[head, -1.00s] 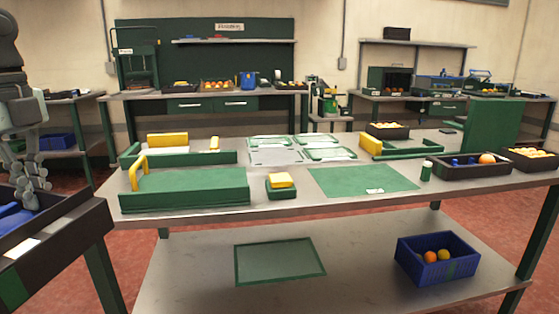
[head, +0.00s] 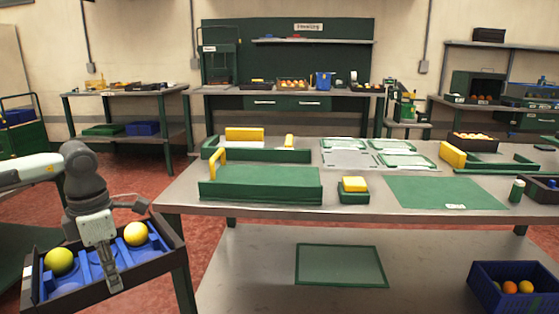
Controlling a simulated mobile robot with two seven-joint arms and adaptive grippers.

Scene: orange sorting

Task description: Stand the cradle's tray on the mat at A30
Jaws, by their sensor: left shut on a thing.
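A black-walled tray (head: 172,246) with a blue insert (head: 94,277) is at the lower left, and two yellow round fruits (head: 59,261) (head: 135,233) lie in it. My left gripper (head: 115,287) reaches down between the fruits and is shut at the tray's middle; its exact hold is partly hidden. A green mat (head: 445,192) lies flat and bare on the right part of the main table, with a small white label at its front edge. Another green-rimmed mat (head: 340,265) lies on the shelf below. I cannot read A30 on either. My right gripper is not visible.
The main table (head: 260,207) carries a green tray-like box (head: 262,184) with a yellow handle, a small green block with a yellow top (head: 354,189), and a green bottle (head: 517,190). A blue crate (head: 510,287) holds fruit on the lower shelf.

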